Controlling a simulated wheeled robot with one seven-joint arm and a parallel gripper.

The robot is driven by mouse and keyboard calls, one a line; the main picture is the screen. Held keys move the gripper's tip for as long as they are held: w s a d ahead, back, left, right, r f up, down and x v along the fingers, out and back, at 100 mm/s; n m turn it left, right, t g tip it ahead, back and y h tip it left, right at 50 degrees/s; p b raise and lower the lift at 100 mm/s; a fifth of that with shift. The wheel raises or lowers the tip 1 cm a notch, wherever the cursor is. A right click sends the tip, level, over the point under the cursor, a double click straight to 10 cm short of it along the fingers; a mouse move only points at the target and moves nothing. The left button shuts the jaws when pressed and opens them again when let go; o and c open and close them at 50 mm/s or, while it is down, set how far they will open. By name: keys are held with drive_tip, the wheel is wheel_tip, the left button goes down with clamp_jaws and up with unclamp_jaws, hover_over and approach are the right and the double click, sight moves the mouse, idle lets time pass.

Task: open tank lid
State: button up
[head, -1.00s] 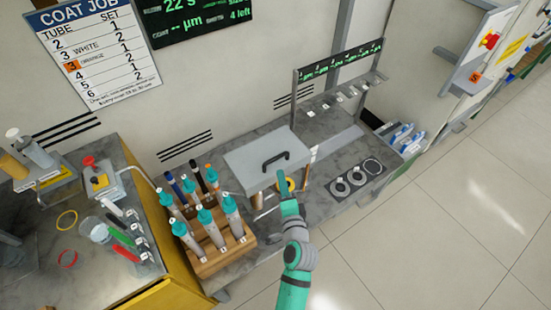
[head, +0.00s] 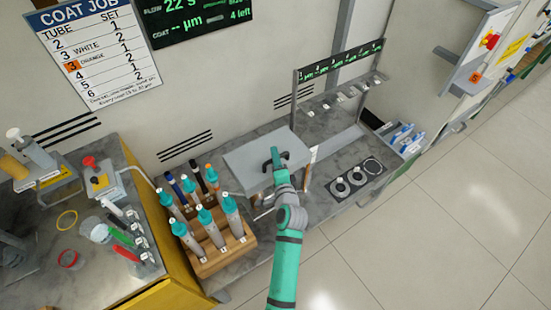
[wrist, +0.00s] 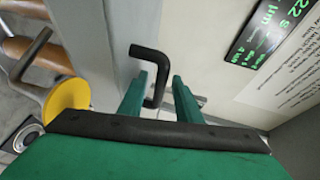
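The tank lid (head: 248,158) is a flat grey plate on the bench by the wall, lying level in the head view. Its black bar handle (head: 284,156) stands on its top, partly hidden behind my gripper (head: 276,163). In the wrist view the bent black handle (wrist: 152,58) reaches in between the two green fingers of my gripper (wrist: 158,82). The fingers are apart, with gaps beside the handle, and I see no grip on it. The lid shows as a grey surface (wrist: 112,35) at the left of that view. The tank's inside is hidden.
A wooden rack (head: 215,262) of teal-capped tubes stands left of my arm. A hook rail (head: 340,95) rises behind right. A dark plate with round seats (head: 355,178) lies right. The wrist view shows a yellow disc (wrist: 65,105) at left. Open floor lies right.

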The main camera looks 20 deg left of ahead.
clamp_jaws()
